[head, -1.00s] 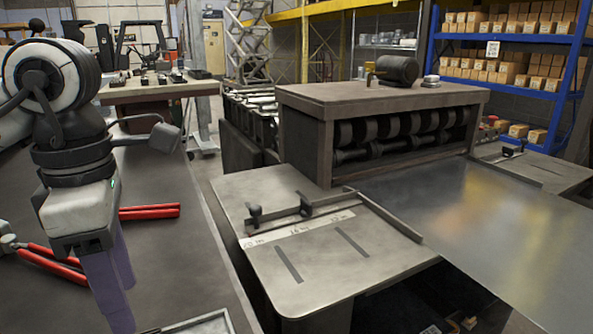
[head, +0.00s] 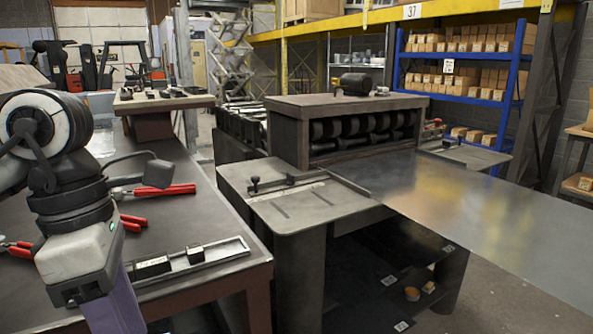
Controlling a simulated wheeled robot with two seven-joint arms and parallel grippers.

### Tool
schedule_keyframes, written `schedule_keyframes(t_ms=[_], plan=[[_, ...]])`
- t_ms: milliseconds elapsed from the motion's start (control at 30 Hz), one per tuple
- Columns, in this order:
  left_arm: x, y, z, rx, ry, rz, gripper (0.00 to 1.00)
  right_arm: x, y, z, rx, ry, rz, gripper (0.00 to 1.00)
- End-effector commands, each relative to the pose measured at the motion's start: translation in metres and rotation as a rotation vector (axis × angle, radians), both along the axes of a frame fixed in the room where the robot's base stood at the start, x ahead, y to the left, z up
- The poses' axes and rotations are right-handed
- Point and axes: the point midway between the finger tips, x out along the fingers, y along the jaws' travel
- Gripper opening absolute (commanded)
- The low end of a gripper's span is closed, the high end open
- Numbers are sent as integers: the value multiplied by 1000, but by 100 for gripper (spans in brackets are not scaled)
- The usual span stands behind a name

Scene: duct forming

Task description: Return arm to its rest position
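My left arm comes in at the left of the head view, over the dark workbench (head: 185,215). Its gripper (head: 115,312) points down near the bench's front edge, with purple fingers cut off by the lower picture edge. The fingertips are out of sight, so whether it is open or shut does not show. I see nothing held in it. My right arm and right gripper are not in view. The forming machine (head: 345,130) with its rows of dark rollers stands in the middle. A large metal sheet (head: 480,210) lies flat at its right.
Red-handled tools (head: 165,190) lie on the workbench behind the gripper. A metal tray (head: 205,262) with dark blocks is just right of it. A side table (head: 300,205) with a guide rail adjoins the machine. Blue shelving (head: 460,95) with boxes stands at the back.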

Motion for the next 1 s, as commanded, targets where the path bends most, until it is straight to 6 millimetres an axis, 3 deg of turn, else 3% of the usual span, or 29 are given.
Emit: schedule_keyframes(t_ms=[200,367,467,600,733,833,933,1000], plan=[[-21,-61,-18,-227,136,-54,50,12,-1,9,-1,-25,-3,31],[-43,-115,-19,-457,275,-68,50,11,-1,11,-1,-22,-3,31],[-59,-156,-9,-661,405,-45,50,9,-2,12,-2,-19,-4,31],[-69,-208,27,-1022,642,76,50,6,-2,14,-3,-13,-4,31],[-47,-230,62,-1337,864,291,50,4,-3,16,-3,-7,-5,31],[-11,-228,74,-1551,1025,524,50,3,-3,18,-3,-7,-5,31],[34,-212,63,-1728,1174,815,50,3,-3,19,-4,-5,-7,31],[65,-195,40,-1822,1269,1052,50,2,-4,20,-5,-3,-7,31]])
